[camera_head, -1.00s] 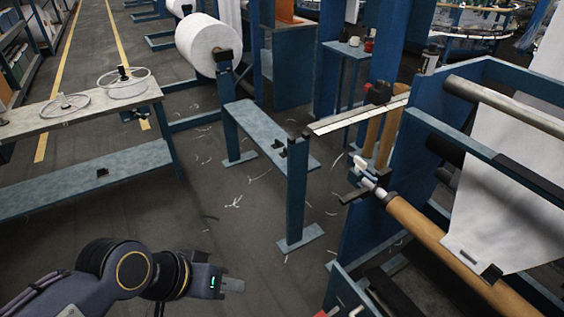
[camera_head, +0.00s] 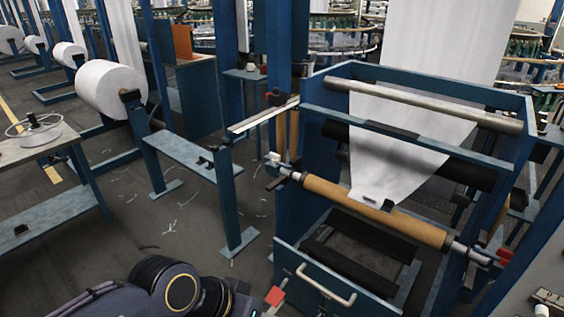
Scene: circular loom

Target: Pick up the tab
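A white sheet of fabric (camera_head: 405,125) hangs down in the blue loom frame to a wooden roller (camera_head: 325,190). At its narrow lower end is a small pale tab (camera_head: 371,200) with a slot-like mark, lying by the roller. A small dark clip (camera_head: 388,205) sits at the tab's right corner. My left gripper (camera_head: 252,310) is at the bottom edge, left of the loom and well apart from the tab. Its fingers are cut off or hidden, so I cannot tell their opening. My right gripper is not in view.
A blue front panel with a pale handle (camera_head: 326,286) stands below the roller. A red-tipped part (camera_head: 275,296) is beside my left gripper. A blue post (camera_head: 230,205) and bench (camera_head: 180,155) stand left of the loom. Open floor (camera_head: 150,225) lies at left.

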